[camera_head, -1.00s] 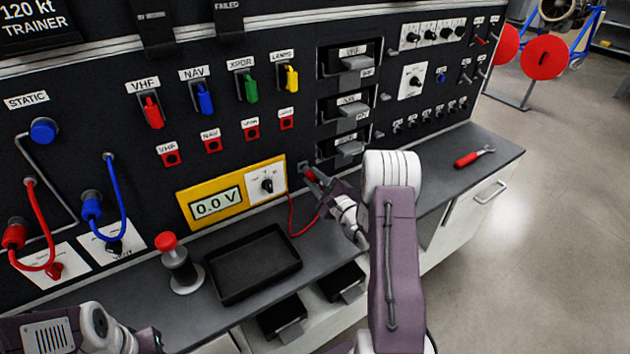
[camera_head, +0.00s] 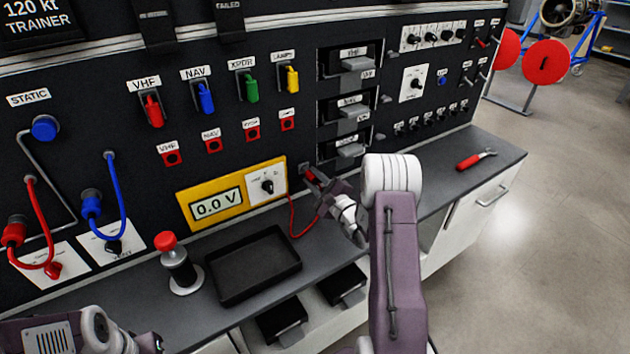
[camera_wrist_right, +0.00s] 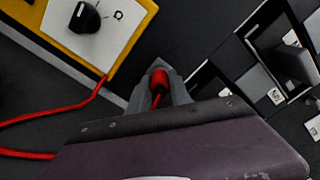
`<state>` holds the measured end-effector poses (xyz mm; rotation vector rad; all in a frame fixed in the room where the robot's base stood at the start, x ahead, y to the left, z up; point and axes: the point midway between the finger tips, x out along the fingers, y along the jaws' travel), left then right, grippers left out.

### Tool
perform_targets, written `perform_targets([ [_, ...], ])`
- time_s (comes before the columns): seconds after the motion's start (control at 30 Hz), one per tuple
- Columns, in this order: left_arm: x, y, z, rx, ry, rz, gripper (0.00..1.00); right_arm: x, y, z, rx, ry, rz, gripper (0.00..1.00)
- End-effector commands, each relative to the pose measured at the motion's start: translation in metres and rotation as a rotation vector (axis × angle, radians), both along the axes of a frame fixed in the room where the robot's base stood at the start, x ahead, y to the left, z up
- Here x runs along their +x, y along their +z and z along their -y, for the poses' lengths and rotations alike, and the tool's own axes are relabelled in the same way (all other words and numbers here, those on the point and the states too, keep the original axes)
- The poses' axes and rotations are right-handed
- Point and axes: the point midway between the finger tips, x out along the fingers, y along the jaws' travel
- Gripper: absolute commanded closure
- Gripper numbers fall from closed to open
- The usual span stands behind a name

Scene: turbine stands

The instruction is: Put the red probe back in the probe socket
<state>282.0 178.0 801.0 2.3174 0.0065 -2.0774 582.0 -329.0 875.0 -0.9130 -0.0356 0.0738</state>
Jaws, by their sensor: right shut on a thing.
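The red probe (camera_head: 309,175) is at the panel just right of the yellow meter (camera_head: 231,195). My right gripper (camera_head: 313,178) is shut on it. In the right wrist view the red probe (camera_wrist_right: 160,83) sits between the grey fingertips (camera_wrist_right: 160,76), its red lead trailing to the left. The probe socket (camera_head: 303,167) is a small dark block on the panel at the probe's tip. The fingers hide the tip, so I cannot tell how deep it sits. My left gripper (camera_head: 150,343) is at the lower left edge, only partly in view, away from the probe.
A black tray (camera_head: 252,265) and a red-topped stand (camera_head: 176,262) are on the bench below the meter. A red-handled tool (camera_head: 475,159) lies on the right of the bench. Open drawers (camera_head: 342,283) are below.

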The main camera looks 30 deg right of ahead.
Motion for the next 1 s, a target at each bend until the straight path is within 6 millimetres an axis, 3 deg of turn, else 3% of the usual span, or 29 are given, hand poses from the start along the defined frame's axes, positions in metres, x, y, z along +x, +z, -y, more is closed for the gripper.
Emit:
perform_targets([
  [0.17, 0.000, 0.001, 0.000, 0.000, 0.000, 0.000, 1.00, 0.003, 0.008, 0.001, -0.006, 0.000, 0.018, 1.00],
  [0.2, 0.000, 0.001, 0.000, 0.000, 0.000, 0.000, 1.00, 0.003, 0.008, 0.001, -0.006, 0.000, 0.019, 0.73],
  [0.3, 0.000, 0.001, 0.000, 0.000, 0.000, 0.000, 1.00, 0.002, 0.007, 0.000, -0.006, 0.000, 0.018, 0.50],
  [0.5, 0.000, 0.001, 0.000, 0.000, 0.000, 0.000, 1.00, 0.002, 0.005, 0.000, -0.004, -0.001, 0.013, 0.50],
  [0.57, 0.000, 0.001, 0.000, 0.000, 0.000, 0.000, 1.00, 0.001, 0.005, 0.000, -0.003, 0.000, 0.010, 0.43],
  [0.83, 0.000, 0.001, 0.000, 0.000, 0.000, 0.000, 1.00, 0.001, 0.004, 0.000, -0.002, 0.000, 0.009, 0.43],
  [1.0, 0.000, -0.002, 0.000, 0.000, 0.000, 0.000, 1.00, -0.012, 0.002, 0.002, -0.003, -0.002, 0.006, 0.43],
])
